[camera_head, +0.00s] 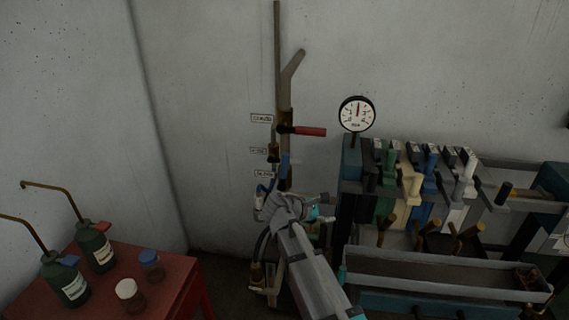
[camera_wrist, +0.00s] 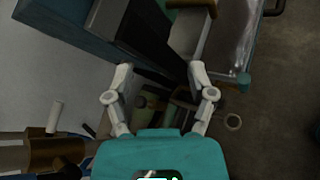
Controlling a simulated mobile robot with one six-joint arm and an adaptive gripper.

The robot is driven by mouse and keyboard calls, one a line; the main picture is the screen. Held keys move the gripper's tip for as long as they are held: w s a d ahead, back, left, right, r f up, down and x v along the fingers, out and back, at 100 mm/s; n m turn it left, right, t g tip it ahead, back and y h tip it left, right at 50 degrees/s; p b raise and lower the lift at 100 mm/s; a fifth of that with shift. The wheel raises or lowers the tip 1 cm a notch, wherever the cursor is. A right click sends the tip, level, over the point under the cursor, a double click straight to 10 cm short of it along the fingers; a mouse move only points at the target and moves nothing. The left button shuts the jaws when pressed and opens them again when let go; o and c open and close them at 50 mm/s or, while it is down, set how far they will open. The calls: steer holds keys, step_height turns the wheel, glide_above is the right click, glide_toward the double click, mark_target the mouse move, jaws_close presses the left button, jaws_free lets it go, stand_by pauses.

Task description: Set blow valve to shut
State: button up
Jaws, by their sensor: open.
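Vertical pipework (camera_head: 277,60) stands against the wall with several small labels too blurred to read, so I cannot tell which valve is the blow valve. A red lever (camera_head: 308,131) points right, roughly level, beside the top label (camera_head: 262,118). A blue lever (camera_head: 285,166) stands roughly upright lower down. My gripper (camera_head: 318,212) is below and right of the blue lever, apart from the red one. My arm hides the lower pipework. In the wrist view my gripper (camera_wrist: 158,72) is open, with nothing between its fingers. A brown fitting (camera_wrist: 55,151) shows at lower left there.
A round gauge (camera_head: 357,114) is above a row of coloured levers (camera_head: 411,185) at right. A grey trough (camera_head: 440,277) lies in front of them. A red table (camera_head: 165,280) with dark bottles (camera_head: 95,247) and jars stands at left. The wall between is clear.

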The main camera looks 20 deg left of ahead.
steer(key=s+a+r+n+t, duration=0.2)
steer(key=a+r+n, duration=0.1)
steer(key=a, duration=0.4)
steer(key=s+a+r+n+t, duration=0.1)
steer(key=a+r+n+t, duration=0.1)
steer(key=a, duration=0.5)
steer(key=n+t+y, duration=0.2)
steer(key=n, duration=0.2)
glide_toward(282, 165)
steer(key=s, duration=0.2)
steer(key=shift+s+a+f+p, duration=0.25)
steer(key=shift+a+p, duration=0.15)
steer(key=shift+a, duration=0.05)
steer(key=shift+w, duration=0.1)
steer(key=x, duration=1.3)
steer(key=shift+w+d+r, duration=0.15)
steer(key=shift+w+r, duration=0.05)
steer(key=shift+w, duration=0.2)
jaws_close()
